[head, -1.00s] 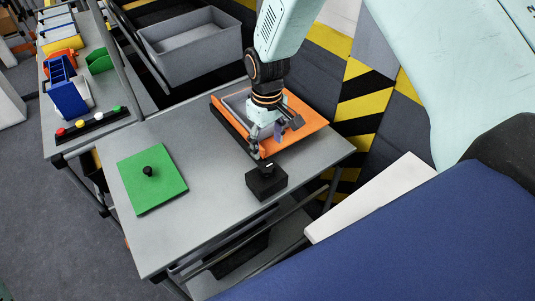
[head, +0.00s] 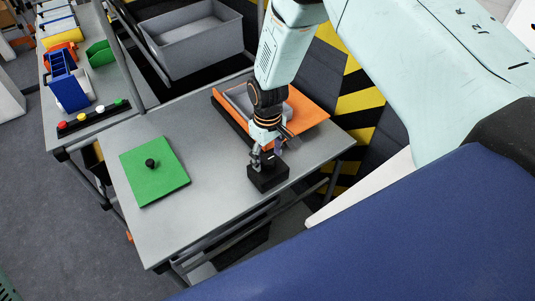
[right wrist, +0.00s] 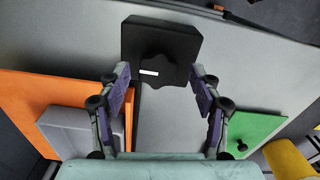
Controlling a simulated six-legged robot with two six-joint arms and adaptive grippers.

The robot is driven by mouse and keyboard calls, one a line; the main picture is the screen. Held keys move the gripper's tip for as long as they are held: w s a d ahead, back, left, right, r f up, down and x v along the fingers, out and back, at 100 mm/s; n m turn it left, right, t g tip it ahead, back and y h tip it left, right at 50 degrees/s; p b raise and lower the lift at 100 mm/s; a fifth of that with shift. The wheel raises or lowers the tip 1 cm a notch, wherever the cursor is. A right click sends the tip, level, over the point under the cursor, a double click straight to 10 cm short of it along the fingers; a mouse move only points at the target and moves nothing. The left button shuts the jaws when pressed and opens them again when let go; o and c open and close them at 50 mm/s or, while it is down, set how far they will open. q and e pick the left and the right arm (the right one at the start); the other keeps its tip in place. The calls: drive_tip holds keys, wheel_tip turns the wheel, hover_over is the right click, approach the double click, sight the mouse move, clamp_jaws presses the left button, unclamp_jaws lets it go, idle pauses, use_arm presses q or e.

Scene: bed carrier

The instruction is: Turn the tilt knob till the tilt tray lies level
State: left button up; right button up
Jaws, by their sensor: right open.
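The tilt knob is a black lobed knob (right wrist: 160,70) with a white mark, on a black box (head: 269,180) near the table's front edge. The orange tilt tray (head: 302,107) lies behind it and looks tilted; a grey bin (head: 240,101) sits on it. My right gripper (head: 267,162) is over the box and partly hides the knob in the head view. In the right wrist view, my right gripper (right wrist: 160,88) is open, its fingers on either side of the knob with gaps showing. My left gripper is not in view.
A green plate (head: 154,172) with a black peg lies on the left of the grey table (head: 215,190). A large grey bin (head: 195,42) stands behind. A side bench (head: 90,75) holds a blue rack and a strip of coloured buttons.

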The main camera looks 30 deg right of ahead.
drive_tip(key=shift+w+d+f, duration=0.1)
drive_tip(key=shift+w+d, duration=0.05)
drive_tip(key=c, duration=0.4)
drive_tip(key=shift+c, duration=1.4)
drive_tip(key=c, duration=0.4)
drive_tip(key=shift+c, duration=0.2)
drive_tip(key=shift+m, duration=0.3)
drive_tip(key=m, duration=0.3)
drive_tip(key=shift+m, duration=0.4)
drive_tip(key=m+p, duration=0.1)
drive_tip(key=m, duration=0.2)
drive_tip(key=shift+m, duration=0.3)
drive_tip(key=m, duration=0.3)
drive_tip(key=shift+m, duration=0.3)
drive_tip(key=m, duration=0.4)
drive_tip(key=shift+m+p, duration=0.4)
